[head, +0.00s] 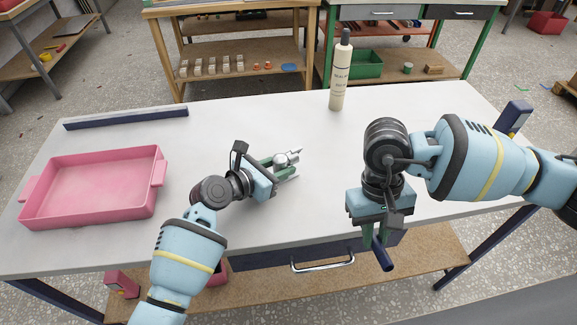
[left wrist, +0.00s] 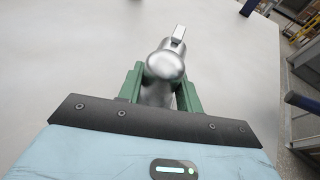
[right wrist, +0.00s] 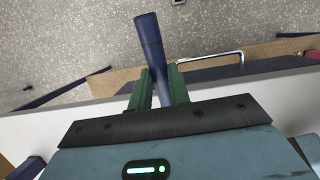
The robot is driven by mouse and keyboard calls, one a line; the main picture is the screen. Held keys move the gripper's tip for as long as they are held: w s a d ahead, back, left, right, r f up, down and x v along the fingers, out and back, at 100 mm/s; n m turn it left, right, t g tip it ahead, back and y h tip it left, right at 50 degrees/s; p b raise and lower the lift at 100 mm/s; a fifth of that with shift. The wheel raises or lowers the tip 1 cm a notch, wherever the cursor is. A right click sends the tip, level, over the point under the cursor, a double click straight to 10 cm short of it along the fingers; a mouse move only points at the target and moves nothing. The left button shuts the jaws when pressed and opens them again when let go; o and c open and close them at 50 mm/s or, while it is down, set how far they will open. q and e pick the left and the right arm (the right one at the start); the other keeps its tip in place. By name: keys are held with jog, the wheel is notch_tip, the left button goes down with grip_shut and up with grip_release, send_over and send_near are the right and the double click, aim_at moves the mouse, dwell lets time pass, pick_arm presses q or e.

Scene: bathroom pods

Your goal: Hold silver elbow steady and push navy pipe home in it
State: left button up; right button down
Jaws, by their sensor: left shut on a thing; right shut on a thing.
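The silver elbow (head: 283,160) is held in my left gripper (head: 284,166), low over the middle of the white table. In the left wrist view the elbow (left wrist: 165,66) sits between the green fingers, with one arm pointing up and away. My right gripper (head: 374,240) is shut on the navy pipe (head: 383,257) near the table's front edge. In the right wrist view the pipe (right wrist: 151,45) sticks out beyond the fingertips over the floor. The pipe and elbow are well apart. The fingers hide part of each.
A pink tray (head: 92,218) stands on the left of the table (head: 320,130), with a navy bar (head: 125,118) behind it. A sealant bottle (head: 340,72) stands at the back edge. The tabletop between the two grippers is clear. A drawer handle (head: 323,266) projects below the front edge.

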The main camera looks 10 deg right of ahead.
aim_at(286, 163)
jog(key=w+m+t+y, duration=0.1)
jog(key=w+m, duration=0.1)
jog(key=w, duration=0.2)
jog(key=w+a+m+t+y, duration=0.1)
jog(key=w+m, duration=0.1)
jog(key=w, duration=0.2)
jog(key=w+f+m+t+y, duration=0.1)
jog(key=w+m, duration=0.1)
jog(key=w, duration=0.3)
jog(key=shift+a+y, duration=0.15)
jog(key=shift+y, duration=0.15)
jog(key=w+d+m+t, duration=0.1)
jog(key=w+m+t, duration=0.1)
jog(key=w, duration=0.2)
jog(key=w+d+r+m+t, duration=0.1)
jog(key=w+m+t, duration=0.1)
jog(key=w, duration=0.3)
jog(key=w+d+m+t, duration=0.1)
jog(key=w+m, duration=0.2)
jog(key=w, duration=0.2)
jog(key=shift+w+r+t+h, duration=0.25)
jog(key=shift+t+h, duration=0.15)
jog(key=shift+w+d+m, duration=0.15)
jog(key=shift+w+m, duration=0.15)
jog(key=shift+m, duration=0.1)
